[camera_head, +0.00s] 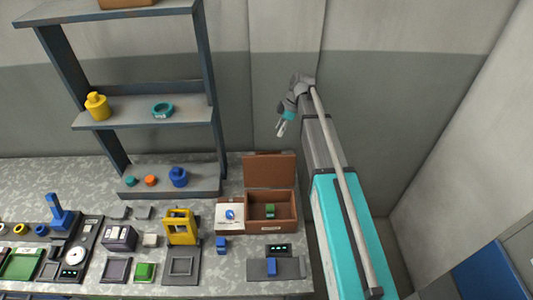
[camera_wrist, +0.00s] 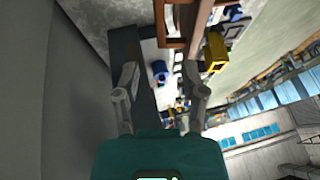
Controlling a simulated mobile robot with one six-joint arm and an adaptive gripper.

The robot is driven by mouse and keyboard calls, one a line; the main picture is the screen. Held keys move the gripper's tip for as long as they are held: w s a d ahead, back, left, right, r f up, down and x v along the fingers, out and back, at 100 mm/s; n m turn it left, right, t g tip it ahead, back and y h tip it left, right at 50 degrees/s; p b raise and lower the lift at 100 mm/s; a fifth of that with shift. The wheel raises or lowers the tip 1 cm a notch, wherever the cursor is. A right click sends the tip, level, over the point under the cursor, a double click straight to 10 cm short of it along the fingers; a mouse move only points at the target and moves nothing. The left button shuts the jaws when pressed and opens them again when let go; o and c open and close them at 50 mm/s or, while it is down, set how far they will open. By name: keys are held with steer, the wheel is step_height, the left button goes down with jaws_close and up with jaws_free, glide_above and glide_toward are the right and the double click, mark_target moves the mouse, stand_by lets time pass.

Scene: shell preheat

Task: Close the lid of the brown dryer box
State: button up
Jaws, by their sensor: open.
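The brown dryer box (camera_head: 284,225) stands on the bench at the right in the head view. Its lid (camera_head: 270,170) is open and stands up at the back edge. A small green block lies inside the box. A brown wooden part, probably of the box, shows at the top of the wrist view (camera_wrist: 172,42). My gripper (camera_head: 280,128) is raised above and behind the lid, near the back wall, apart from the box. In the wrist view its two fingers (camera_wrist: 162,88) are spread with nothing held between them.
A grey shelf rack (camera_head: 150,110) stands left of the box, holding a yellow bottle (camera_head: 97,106) and a teal ring (camera_head: 162,110). A white card with a blue mark (camera_head: 230,216) adjoins the box's left side. A yellow frame (camera_head: 180,226) and several fixtures crowd the bench farther left.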

mark_target(267, 152)
steer(key=shift+b+x, duration=4.1)
steer(key=shift+x, duration=0.75)
steer(key=shift+c, duration=0.2)
jaws_close()
steer(key=shift+s+a+r, duration=0.1)
steer(key=shift+a, duration=0.3)
